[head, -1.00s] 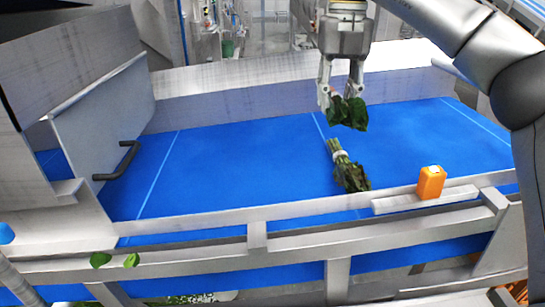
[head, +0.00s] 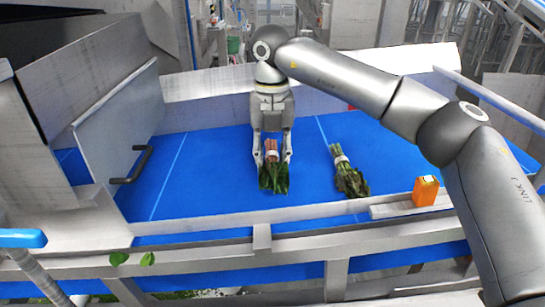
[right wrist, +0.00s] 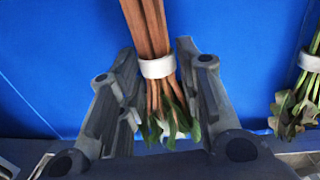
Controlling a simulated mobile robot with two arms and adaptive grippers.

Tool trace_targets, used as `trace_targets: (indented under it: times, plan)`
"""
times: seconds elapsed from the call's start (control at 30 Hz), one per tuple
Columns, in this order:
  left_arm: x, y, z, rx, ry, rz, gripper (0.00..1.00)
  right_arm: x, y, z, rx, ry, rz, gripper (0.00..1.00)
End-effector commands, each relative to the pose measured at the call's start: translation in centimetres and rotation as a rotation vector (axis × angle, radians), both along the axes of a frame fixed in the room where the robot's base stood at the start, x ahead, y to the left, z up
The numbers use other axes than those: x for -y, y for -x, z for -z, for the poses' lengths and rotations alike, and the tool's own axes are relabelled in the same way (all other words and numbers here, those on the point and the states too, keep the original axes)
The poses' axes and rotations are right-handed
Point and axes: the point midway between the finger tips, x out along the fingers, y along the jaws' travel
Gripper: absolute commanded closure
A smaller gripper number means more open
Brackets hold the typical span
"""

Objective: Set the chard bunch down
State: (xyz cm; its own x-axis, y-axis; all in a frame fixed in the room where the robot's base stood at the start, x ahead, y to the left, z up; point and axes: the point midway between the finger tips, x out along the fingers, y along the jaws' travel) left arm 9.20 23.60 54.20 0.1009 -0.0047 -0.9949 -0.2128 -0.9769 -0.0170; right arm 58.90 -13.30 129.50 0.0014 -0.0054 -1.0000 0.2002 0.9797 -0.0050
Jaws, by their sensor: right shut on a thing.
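My right gripper (head: 272,157) is shut on the chard bunch (head: 273,180), with one finger on each side of it. The bunch has reddish stems, a white band and dark green leaves that point toward the near side. It is low over the blue belt (head: 215,185); I cannot tell whether it touches. In the right wrist view the chard bunch (right wrist: 149,28) shows between the fingers, its stems toward the top and its leaves partly behind the gripper. My left gripper is not in view.
Another banded leafy bunch (head: 348,174) lies on the belt to the right, apart from mine. An orange box (head: 425,191) stands on the near metal ledge. A grey panel with a black handle (head: 134,168) stands at left. The belt between panel and gripper is clear.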

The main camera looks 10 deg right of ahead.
Motion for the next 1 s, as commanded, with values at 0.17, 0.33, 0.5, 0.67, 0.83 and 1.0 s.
trace_targets:
  times: [0.17, 0.33, 0.5, 0.67, 0.83, 1.0]
  plan:
    - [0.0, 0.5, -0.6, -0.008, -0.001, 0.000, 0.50, 0.1, 0.1, 1.6, 0.000, -0.002, 0.000, 0.92]
    - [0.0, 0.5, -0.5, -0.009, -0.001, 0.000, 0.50, 0.1, 0.0, 1.6, 0.000, -0.001, 0.000, 0.92]
    - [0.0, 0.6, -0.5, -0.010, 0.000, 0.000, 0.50, 0.1, 0.0, 1.6, 0.000, -0.001, 0.000, 0.49]
    - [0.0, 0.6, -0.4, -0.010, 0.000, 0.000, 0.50, 0.1, 0.0, 1.6, 0.000, -0.001, 0.000, 0.44]
    - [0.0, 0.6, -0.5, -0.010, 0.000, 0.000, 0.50, 0.1, 0.0, 1.6, 0.000, -0.001, 0.000, 0.44]
    - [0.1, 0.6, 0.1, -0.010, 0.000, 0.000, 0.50, 0.0, -0.1, 0.5, 0.004, -0.002, 0.002, 0.44]
